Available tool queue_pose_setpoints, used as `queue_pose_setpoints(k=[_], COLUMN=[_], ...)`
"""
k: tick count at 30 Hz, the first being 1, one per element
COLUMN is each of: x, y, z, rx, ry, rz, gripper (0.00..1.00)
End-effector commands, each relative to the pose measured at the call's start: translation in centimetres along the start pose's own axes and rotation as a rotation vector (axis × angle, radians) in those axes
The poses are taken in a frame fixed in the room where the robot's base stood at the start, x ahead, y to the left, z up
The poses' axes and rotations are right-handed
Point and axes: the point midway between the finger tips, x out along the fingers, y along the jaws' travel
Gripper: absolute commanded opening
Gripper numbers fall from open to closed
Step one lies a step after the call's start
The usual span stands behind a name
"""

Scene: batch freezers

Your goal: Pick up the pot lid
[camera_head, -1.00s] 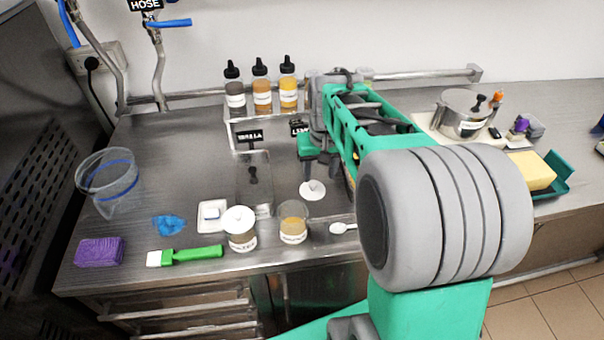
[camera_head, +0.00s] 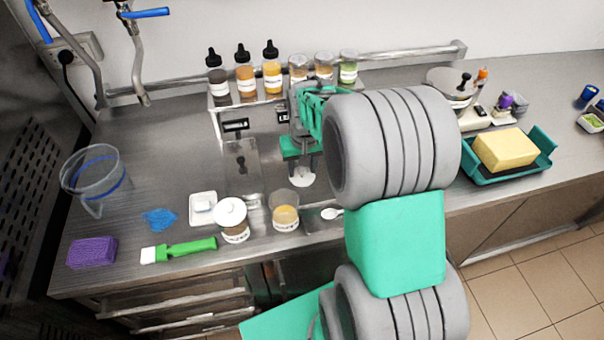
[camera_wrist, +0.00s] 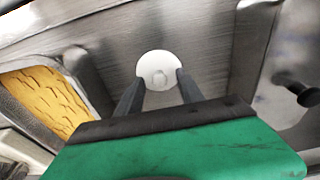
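The pot lid is a small white disc with a round knob, lying flat on the steel counter. In the head view the lid (camera_head: 302,180) shows just below my gripper (camera_head: 300,160), partly covered by it. In the wrist view the lid (camera_wrist: 158,66) lies ahead of my gripper (camera_wrist: 159,78), with its knob between the two dark fingertips. The fingers are apart and hold nothing; I cannot tell how high they are above the counter. An open glass pot (camera_head: 285,213) with tan contents stands nearer the front edge, left of the lid.
A white-lidded jar (camera_head: 232,222) stands left of the open pot, and a spoon (camera_head: 331,213) lies right of it. Bottles (camera_head: 245,79) stand on a raised shelf behind. A black-knobbed metal cover (camera_head: 241,180) is left of my gripper. A butter block (camera_head: 504,149) sits in a teal tray (camera_head: 480,176).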

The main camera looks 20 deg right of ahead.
Motion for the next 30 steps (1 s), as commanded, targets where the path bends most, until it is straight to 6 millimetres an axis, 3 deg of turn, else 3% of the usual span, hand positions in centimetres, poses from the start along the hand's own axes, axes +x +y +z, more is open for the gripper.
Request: queue_pose_setpoints(k=[15, 30], x=[-0.03, -0.17], y=[0.04, 0.04], z=[0.01, -0.04], rx=[0.001, 0.001], ry=[0.000, 0.001], rz=[0.000, 0.000], gripper=[0.01, 0.00])
